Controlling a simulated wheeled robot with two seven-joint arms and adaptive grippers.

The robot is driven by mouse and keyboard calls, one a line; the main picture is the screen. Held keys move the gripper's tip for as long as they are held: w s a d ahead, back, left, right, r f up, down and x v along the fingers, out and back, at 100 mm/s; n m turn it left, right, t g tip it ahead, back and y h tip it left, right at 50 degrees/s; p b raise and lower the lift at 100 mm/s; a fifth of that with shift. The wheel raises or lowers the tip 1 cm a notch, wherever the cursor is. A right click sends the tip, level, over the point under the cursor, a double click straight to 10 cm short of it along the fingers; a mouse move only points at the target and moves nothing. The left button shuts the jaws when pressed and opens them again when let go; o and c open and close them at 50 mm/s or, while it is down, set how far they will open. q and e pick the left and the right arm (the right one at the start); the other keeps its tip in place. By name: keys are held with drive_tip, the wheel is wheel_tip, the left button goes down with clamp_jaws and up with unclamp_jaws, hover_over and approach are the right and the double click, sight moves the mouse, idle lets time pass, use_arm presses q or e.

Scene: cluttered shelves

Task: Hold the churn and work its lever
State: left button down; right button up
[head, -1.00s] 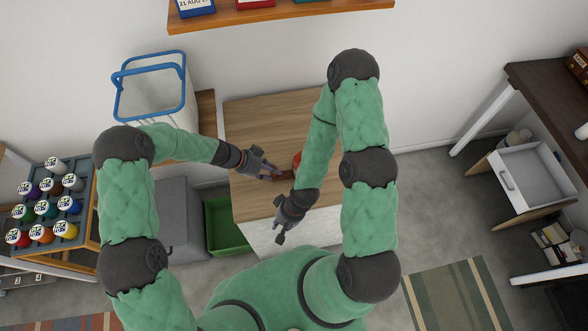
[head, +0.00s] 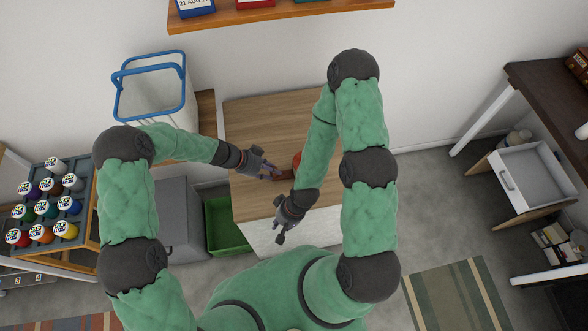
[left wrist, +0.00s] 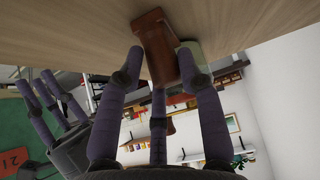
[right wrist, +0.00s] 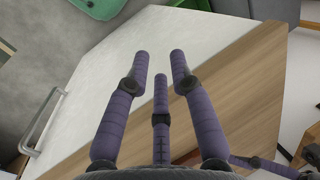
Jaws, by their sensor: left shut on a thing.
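A reddish-brown wooden piece, seemingly the churn (head: 284,175), is on the wooden worktop (head: 258,120). My left gripper (head: 273,171) is at its left side and shut on it. In the left wrist view the brown churn (left wrist: 155,40) sits between the fingertips. My right arm hides part of it in the head view, and I cannot make out its lever. My right gripper (head: 281,238) is open and empty, at the front edge of the worktop. In the right wrist view its fingers (right wrist: 160,57) are apart with nothing between them.
A red round object (head: 296,160) is beside the churn, partly behind my right arm. A pale green object (left wrist: 196,54) shows behind the churn. A blue-rimmed basket (head: 150,95) and a paint rack (head: 92,205) stand left. A green bin (head: 226,226) is below the worktop's left side.

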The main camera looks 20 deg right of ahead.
drive_tip(key=shift+f, duration=0.15)
drive_tip(key=o, duration=0.3)
drive_tip(key=w+d+r+n, duration=0.1)
drive_tip(key=w+r, duration=0.1)
drive_tip(key=r, duration=0.1)
drive_tip(key=w+d+r+n, duration=0.1)
drive_tip(key=w+r, duration=0.1)
drive_tip(key=w+d+r+n, duration=0.1)
drive_tip(key=w+r, duration=0.1)
drive_tip(key=r, duration=0.1)
drive_tip(key=shift+d+r, duration=0.2)
drive_tip(key=shift+r, duration=0.1)
drive_tip(key=w+d+r+h, duration=0.1)
drive_tip(key=d+r, duration=0.2)
drive_tip(key=r, duration=0.1)
drive_tip(key=w+d+r+n+h, duration=0.1)
drive_tip(key=d+r, duration=0.3)
drive_tip(key=w+d+r+n+h, duration=0.1)
drive_tip(key=d+r+h, duration=0.1)
drive_tip(key=d+r, duration=0.1)
drive_tip(key=shift+w+d+r, duration=0.3)
drive_tip(key=shift+d+r, duration=0.1)
drive_tip(key=shift+d, duration=0.1)
drive_tip(key=shift+d+f, duration=0.1)
drive_tip(key=shift+f, duration=3.3)
